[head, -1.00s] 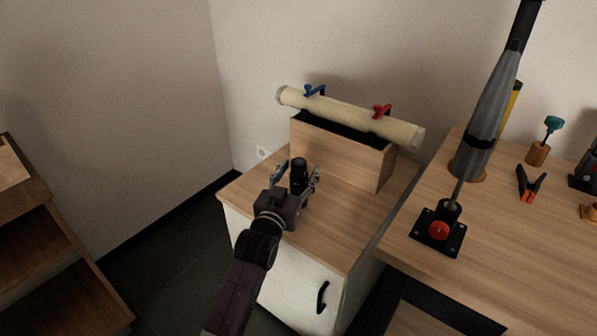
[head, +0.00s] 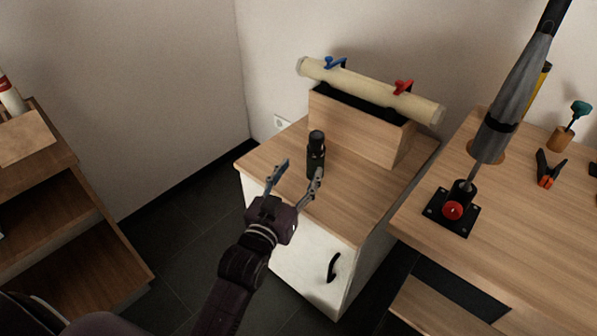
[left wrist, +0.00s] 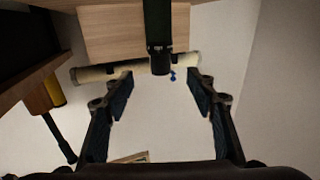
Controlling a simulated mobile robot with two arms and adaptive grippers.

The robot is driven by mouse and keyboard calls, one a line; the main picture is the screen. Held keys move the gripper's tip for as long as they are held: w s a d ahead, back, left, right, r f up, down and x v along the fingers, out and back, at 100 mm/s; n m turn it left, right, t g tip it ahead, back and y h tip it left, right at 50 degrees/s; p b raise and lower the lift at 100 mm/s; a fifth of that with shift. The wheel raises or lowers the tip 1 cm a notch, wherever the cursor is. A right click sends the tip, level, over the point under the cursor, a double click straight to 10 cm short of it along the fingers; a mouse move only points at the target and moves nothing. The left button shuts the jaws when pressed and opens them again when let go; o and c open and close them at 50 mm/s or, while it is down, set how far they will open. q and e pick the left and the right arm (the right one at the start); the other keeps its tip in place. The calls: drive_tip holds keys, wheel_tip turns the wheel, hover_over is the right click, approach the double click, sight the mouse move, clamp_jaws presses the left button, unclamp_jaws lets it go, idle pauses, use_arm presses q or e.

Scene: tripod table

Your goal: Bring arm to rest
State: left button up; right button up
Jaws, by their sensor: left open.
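My left gripper (head: 292,182) is open and empty in the head view, at the front of the small white cabinet (head: 303,264) with a wooden top. A dark green and black cylinder (head: 316,155) stands upright on the cabinet top, just beyond the fingertips and apart from them. In the left wrist view, the two fingers (left wrist: 158,98) are spread wide, and the dark cylinder (left wrist: 158,30) shows beyond them. My right gripper is not in view.
A wooden box (head: 358,123) carries a cream roll (head: 370,92) with blue and red clamps. At right is a workbench (head: 500,225) with a closed grey umbrella (head: 497,125) in a stand and an orange-black clamp (head: 548,170). Wooden shelves (head: 60,205) stand at left; the floor between is clear.

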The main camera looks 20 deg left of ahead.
use_arm(q)
drive_tip(key=shift+s, duration=0.1)
idle(0.4)
